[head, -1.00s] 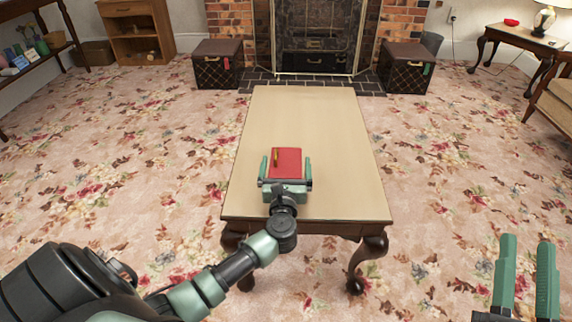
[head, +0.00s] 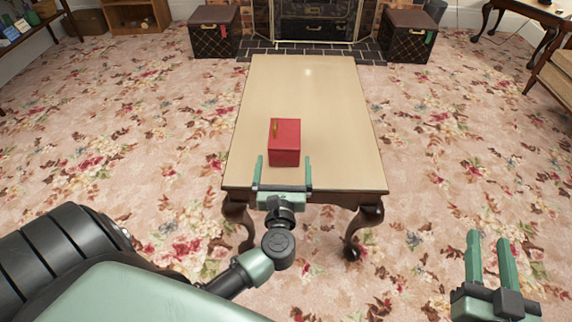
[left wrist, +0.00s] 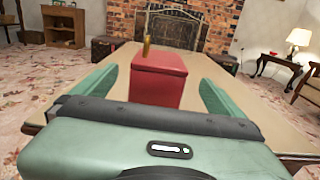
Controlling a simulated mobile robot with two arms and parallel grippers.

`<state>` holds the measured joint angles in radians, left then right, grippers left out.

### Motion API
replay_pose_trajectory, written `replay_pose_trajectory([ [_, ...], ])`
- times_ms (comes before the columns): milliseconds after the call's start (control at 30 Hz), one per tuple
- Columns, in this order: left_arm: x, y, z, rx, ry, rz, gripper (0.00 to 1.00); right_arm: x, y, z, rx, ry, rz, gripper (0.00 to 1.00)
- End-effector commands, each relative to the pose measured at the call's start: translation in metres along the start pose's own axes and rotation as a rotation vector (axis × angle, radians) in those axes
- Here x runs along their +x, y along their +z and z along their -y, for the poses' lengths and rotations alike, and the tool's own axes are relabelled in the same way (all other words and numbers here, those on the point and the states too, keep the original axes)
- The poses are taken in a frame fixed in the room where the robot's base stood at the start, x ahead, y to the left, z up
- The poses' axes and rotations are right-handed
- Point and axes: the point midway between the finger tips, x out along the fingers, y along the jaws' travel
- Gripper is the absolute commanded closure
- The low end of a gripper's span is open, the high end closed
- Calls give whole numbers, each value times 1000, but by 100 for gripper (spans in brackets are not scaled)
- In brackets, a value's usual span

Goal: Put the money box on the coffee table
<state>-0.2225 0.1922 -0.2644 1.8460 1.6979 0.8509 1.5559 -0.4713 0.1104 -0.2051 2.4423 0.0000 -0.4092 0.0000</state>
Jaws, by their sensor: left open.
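The red money box (head: 285,143) stands upright on the coffee table (head: 330,100), a little in from its near edge. A small gold piece shows on its top. My left gripper (head: 283,172) is open at the near edge of the table, just on the near side of the box. In the left wrist view the money box (left wrist: 158,80) is ahead, between and beyond the two green fingers, with nothing gripped. My right gripper (head: 492,262) is open and empty over the carpet at the lower right.
The tabletop beyond the box is clear. Two dark trunks (head: 214,32) (head: 408,36) flank the fireplace at the back. A side table (head: 530,14) stands at the far right. Open floral carpet (head: 150,130) surrounds the coffee table.

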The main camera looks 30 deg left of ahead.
Motion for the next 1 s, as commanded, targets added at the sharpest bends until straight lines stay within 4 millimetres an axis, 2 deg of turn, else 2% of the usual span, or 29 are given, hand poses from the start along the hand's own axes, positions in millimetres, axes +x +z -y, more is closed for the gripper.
replay_pose_trajectory([
  [67, -6, 9, 5, 44, -24, 28, 0, 0, 2, 0, 0, 1, 9, 64],
  [167, -16, 44, 26, 229, -108, 147, 0, 0, 2, 0, 0, 1, 11, 64],
  [267, -43, 96, 62, 592, -214, 368, 0, 0, 2, 0, 0, 1, 10, 64],
  [300, -59, 116, 79, 780, -245, 476, 0, 0, 2, 0, 0, 1, 10, 64],
  [367, -84, 138, 101, 1084, -266, 639, 0, 0, 2, 0, 0, 1, 10, 64],
  [400, -100, 147, 114, 1293, -264, 743, 0, 0, 2, 0, 0, 1, 10, 64],
  [500, -131, 154, 134, 1812, -217, 960, 0, 0, 2, 0, 0, 1, 9, 64],
  [633, -146, 144, 135, 2386, -125, 1127, 0, 0, 2, 0, 0, 1, 9, 64],
  [733, -146, 136, 126, 2691, -75, 1177, 0, 0, 2, 0, 0, 1, 9, 64],
  [867, -144, 131, 117, 2887, -44, 1194, 0, 0, 2, 0, 0, 1, 8, 64],
  [900, -144, 130, 116, -2901, 41, -1192, 0, 0, 1, 0, 0, 1, 8, 64],
  [1000, -144, 130, 115, -2892, 38, -1184, 0, 0, 1, 0, 0, 0, 8, 64],
])
